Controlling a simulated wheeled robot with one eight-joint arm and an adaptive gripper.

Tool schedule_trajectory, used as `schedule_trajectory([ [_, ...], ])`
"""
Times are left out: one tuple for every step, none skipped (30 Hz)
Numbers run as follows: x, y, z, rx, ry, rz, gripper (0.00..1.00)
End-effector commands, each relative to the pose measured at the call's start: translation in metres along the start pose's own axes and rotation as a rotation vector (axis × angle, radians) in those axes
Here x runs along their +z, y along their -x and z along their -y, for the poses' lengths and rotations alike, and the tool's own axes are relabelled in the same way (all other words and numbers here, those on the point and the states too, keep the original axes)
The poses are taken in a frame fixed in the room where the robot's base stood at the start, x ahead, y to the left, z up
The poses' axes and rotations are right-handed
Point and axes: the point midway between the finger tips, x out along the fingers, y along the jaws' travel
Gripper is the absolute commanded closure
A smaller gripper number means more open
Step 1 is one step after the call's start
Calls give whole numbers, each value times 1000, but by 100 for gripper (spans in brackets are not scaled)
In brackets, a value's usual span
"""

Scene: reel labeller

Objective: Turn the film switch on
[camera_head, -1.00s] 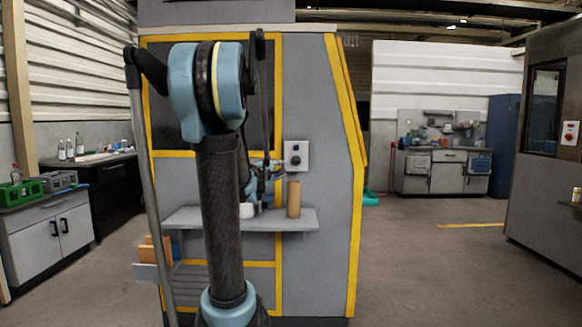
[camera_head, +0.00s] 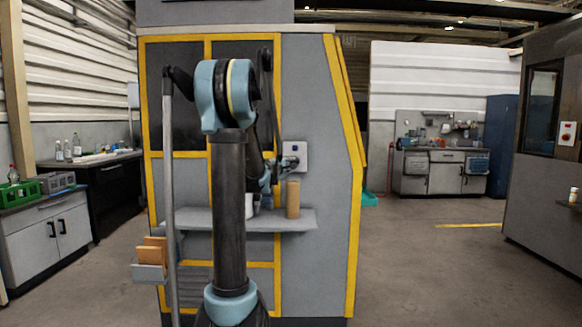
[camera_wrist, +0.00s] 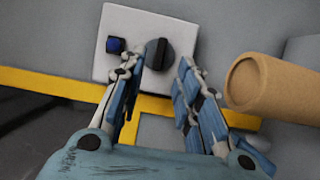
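The switch panel is a white square plate (camera_head: 299,150) on the grey machine's front, and it shows large in the wrist view (camera_wrist: 125,28). It carries a black round rotary knob (camera_wrist: 158,54) and a small blue square button (camera_wrist: 115,45). My gripper (camera_wrist: 160,68) is open, with one finger on each side just below the knob. The left finger is close to the knob's lower left; I cannot tell if it touches. In the head view my gripper (camera_head: 287,163) is at the panel and covers the knob.
A tan cardboard cylinder (camera_head: 293,199) stands on the grey shelf (camera_head: 270,222) below the panel; in the wrist view it is close to my right finger (camera_wrist: 262,82). A white roll (camera_head: 249,206) is beside it, partly hidden. Yellow frame bars edge the machine.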

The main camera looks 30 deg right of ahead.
Motion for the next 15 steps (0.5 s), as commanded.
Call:
schedule_trajectory([
  [0,-9,0,0,0,1,69],
  [0,-13,0,0,0,1,69],
  [0,-19,0,0,0,1,69],
  [1,-24,0,0,0,1,69],
  [1,-27,0,0,0,1,69],
  [1,-32,0,0,0,2,69],
  [1,-35,0,0,0,2,69],
  [2,-38,0,0,0,2,69],
  [2,-42,0,0,0,2,69],
  [2,-44,0,0,0,2,69],
  [2,-46,0,0,0,3,69],
  [2,-48,0,0,0,3,69],
  [2,-49,0,0,0,3,69],
  [2,-50,0,0,0,3,69],
  [3,-51,0,0,0,3,69],
])
